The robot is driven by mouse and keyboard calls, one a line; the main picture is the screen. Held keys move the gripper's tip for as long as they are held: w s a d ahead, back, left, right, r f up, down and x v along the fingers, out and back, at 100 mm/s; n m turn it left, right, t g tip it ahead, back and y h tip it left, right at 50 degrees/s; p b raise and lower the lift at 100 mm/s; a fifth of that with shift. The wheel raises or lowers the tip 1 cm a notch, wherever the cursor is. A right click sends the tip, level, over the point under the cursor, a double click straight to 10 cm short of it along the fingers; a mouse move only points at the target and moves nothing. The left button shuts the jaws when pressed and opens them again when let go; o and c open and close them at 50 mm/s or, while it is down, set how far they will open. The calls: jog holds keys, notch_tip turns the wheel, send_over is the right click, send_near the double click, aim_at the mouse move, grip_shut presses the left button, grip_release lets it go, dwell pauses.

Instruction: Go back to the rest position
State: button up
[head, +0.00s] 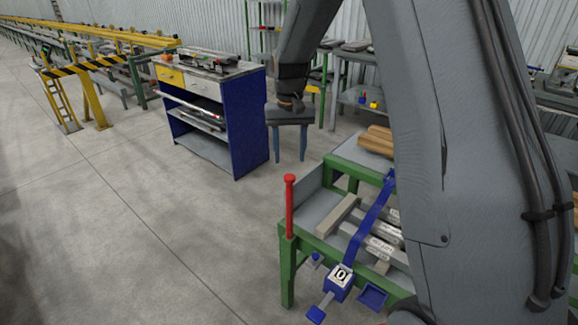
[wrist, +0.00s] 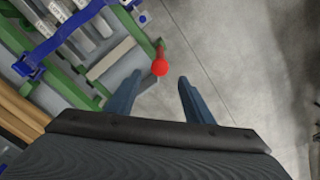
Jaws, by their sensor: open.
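My gripper (head: 289,140) hangs from my arm in the upper middle of the head view, in front of the far racks and right of the blue cabinet. Its two blue-grey fingers point down. In the wrist view my gripper (wrist: 155,92) is open, with the fingers apart and nothing between them. Grey concrete floor shows beyond the fingertips. A red post (head: 290,207) stands at the corner of the green runout table (head: 287,262). Its round red top also shows in the wrist view (wrist: 160,68), just past the left finger and apart from it.
Grey bars (head: 378,248) lie on the table under a blue strap (head: 371,215), with wooden blocks (head: 378,140) behind. A blue device (head: 340,283) sits at the table's front. A blue cabinet (head: 247,125) stands left of my gripper. Open floor (head: 130,220) lies to the left.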

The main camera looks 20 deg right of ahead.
jog(key=shift+r, duration=0.45)
jog(key=shift+s, duration=0.3)
jog(key=s+f+n+b, duration=0.1)
jog(key=s+f, duration=0.1)
jog(key=s, duration=1)
jog(key=s+f+t+b, duration=0.1)
jog(key=s+f+b, duration=0.1)
jog(key=s, duration=1)
jog(key=shift+d+f+n, duration=0.25)
jog(key=shift+f+n, duration=0.05)
jog(key=shift+n, duration=0.1)
